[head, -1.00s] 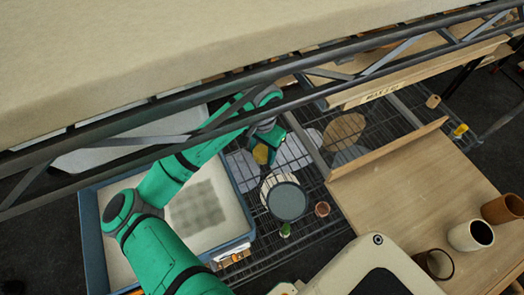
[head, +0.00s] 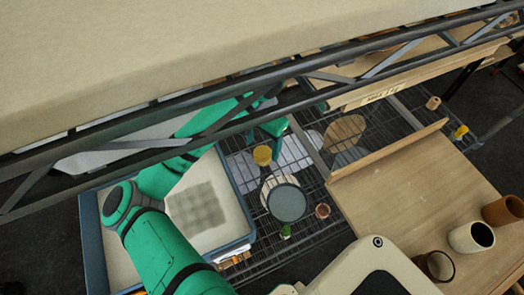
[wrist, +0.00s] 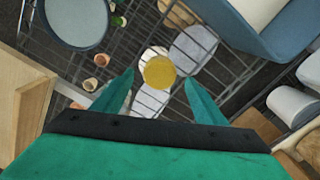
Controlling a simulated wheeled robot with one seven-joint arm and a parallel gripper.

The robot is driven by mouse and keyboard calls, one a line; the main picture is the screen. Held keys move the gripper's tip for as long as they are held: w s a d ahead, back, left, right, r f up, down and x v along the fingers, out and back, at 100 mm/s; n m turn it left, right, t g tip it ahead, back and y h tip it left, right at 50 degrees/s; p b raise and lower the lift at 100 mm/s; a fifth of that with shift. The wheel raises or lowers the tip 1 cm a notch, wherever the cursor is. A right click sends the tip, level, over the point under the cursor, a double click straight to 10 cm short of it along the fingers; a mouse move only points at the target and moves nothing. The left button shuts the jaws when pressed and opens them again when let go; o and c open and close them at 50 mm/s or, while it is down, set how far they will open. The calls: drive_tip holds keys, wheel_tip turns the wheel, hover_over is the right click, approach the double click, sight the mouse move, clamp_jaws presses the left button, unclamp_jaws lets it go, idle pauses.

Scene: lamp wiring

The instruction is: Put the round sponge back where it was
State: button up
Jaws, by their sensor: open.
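The round sponge (head: 262,155) looks like a short yellow cylinder on the wire rack (head: 312,222), left of centre in the head view. It also shows in the wrist view (wrist: 159,72), between and beyond my fingertips. My gripper (head: 267,134) is open, its teal fingers spread with a gap on both sides of the sponge. In the head view it is just behind the sponge and apart from it. What lies directly under the sponge is hard to make out.
A dark round dish (head: 287,202) and a small brown pot (head: 322,210) are near the sponge. A blue-rimmed tray (head: 240,243) is at left, a wooden board (head: 400,190) at right. A metal shelf truss (head: 300,92) crosses above my arm.

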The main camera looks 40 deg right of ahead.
sight(262, 152)
wheel_tip(262, 152, up, 7)
idle(0.3)
idle(0.5)
